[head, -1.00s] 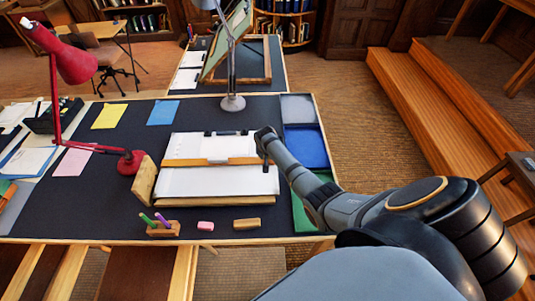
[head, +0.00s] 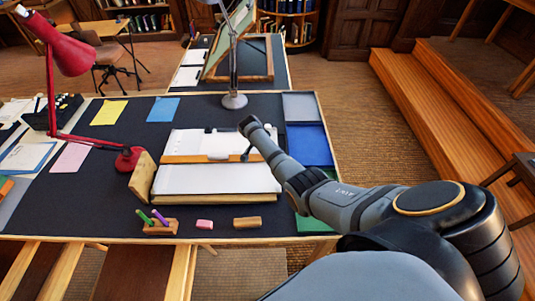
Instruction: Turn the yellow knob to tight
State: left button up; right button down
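I cannot make out a yellow knob; it may be hidden or too small to see. A drafting board with white paper (head: 215,180) and a wooden bar (head: 190,159) across it lies on the dark desk (head: 110,215). A wooden block (head: 142,176) stands tilted at its left side. My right gripper (head: 245,153) points down over the board's far right part, near the bar's right end. Its fingers are too small and dark to tell open from shut. My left gripper is not in view.
A grey lamp (head: 235,100) stands behind the board and a red lamp (head: 127,158) to its left. A pen holder (head: 160,227), a pink eraser (head: 204,224) and a wooden block (head: 247,222) lie along the front.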

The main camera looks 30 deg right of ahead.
dwell(0.3)
jog(key=c, duration=1)
grip_release()
jog(key=v, duration=1.2)
jog(key=shift+w, duration=0.15)
jog(key=shift+f, duration=0.1)
